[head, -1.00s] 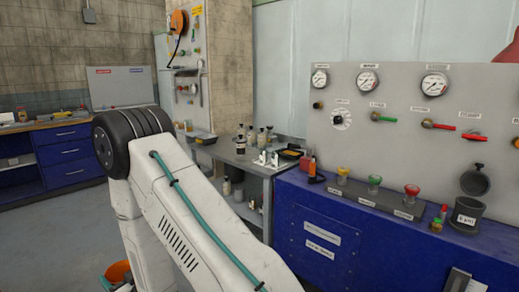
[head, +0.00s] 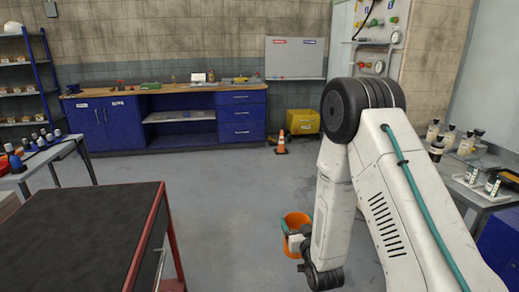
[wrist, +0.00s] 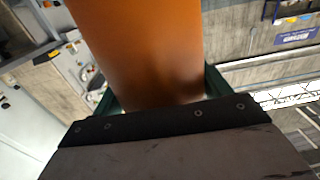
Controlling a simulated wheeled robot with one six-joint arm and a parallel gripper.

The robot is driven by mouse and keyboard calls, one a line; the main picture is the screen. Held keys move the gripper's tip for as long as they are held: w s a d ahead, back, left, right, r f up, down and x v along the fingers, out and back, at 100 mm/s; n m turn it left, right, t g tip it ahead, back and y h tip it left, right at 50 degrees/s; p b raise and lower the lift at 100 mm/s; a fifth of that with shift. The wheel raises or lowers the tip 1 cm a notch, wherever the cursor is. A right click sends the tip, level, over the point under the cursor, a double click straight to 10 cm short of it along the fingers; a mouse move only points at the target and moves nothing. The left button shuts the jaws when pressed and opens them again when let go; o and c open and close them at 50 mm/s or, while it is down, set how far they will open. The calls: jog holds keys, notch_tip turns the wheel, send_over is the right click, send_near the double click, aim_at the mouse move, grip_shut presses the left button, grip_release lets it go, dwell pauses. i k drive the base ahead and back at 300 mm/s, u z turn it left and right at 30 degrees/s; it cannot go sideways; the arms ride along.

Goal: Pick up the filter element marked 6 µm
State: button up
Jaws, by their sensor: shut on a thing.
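My gripper (head: 299,240) is low at the right of centre in the head view, above the grey floor. It is shut on an orange cylinder (head: 296,221), whose top looks open and which shows a pale band low down. In the wrist view the orange cylinder (wrist: 145,50) fills the upper middle, between the green fingers of my gripper (wrist: 160,92). No mark can be read on it, so I cannot tell whether it is the 6 µm filter element. Its far end runs out of the wrist view.
A dark-topped red cart (head: 80,235) stands at the front left. A side table (head: 30,160) with several bottles is behind it. Blue cabinets (head: 105,130), an orange cone (head: 281,143) and a yellow box (head: 300,121) are at the back. A bench with bottles (head: 470,180) is at right. The middle floor is open.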

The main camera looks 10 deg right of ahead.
aim_at(434, 129)
jog(key=i, duration=3.35)
jog(key=z, duration=0.9)
